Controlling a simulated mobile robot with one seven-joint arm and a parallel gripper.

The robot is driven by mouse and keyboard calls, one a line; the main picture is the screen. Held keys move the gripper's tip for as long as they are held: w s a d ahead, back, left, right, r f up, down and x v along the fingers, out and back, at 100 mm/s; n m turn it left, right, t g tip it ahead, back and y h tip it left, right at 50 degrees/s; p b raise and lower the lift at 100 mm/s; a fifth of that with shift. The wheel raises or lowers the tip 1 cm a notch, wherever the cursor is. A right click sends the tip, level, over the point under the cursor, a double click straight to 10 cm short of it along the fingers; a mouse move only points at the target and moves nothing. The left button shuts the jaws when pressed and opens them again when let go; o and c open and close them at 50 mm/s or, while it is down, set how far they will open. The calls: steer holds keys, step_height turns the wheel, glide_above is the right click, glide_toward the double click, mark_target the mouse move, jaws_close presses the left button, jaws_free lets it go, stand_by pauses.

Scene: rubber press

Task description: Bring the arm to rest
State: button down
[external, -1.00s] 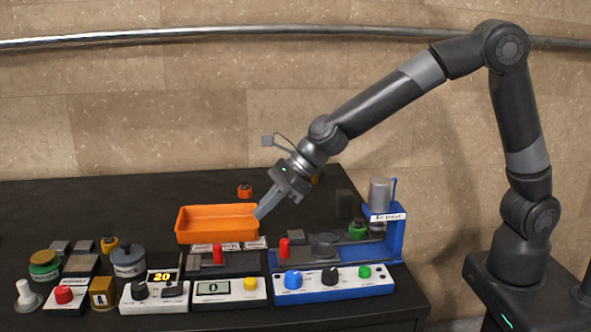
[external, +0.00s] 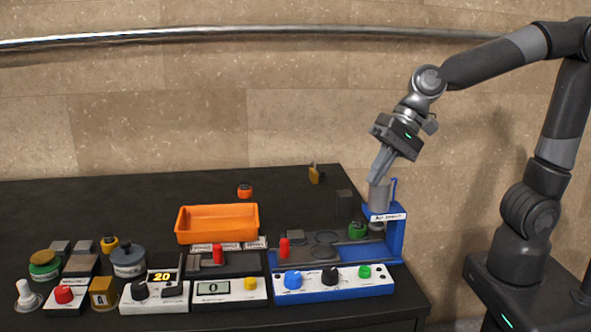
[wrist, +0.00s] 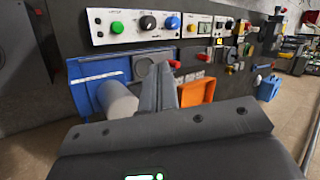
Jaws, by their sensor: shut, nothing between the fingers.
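My gripper (external: 376,180) is shut and empty. In the external view it points down, just above and in front of or behind the grey cylinder (external: 379,195) of the blue press (external: 396,240); I cannot tell whether they touch. In the wrist view the closed fingers (wrist: 158,72) reach forward beside the grey cylinder (wrist: 118,100), with a gap at the tips. The blue press also shows there (wrist: 84,72).
An orange tray (external: 217,236) stands at the middle of the black table (external: 110,205). The table's back left is clear.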

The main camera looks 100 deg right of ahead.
steer(key=s+d+f+n+h, duration=0.1)
steer(key=s+n, duration=0.6)
steer(key=s, duration=0.2)
steer(key=s+d+n+g+h, duration=0.1)
steer(key=s+n+h, duration=0.1)
steer(key=s+n, duration=0.5)
steer(key=shift+s+f, duration=0.35)
steer(key=shift+s, duration=0.75)
steer(key=shift+w, duration=0.1)
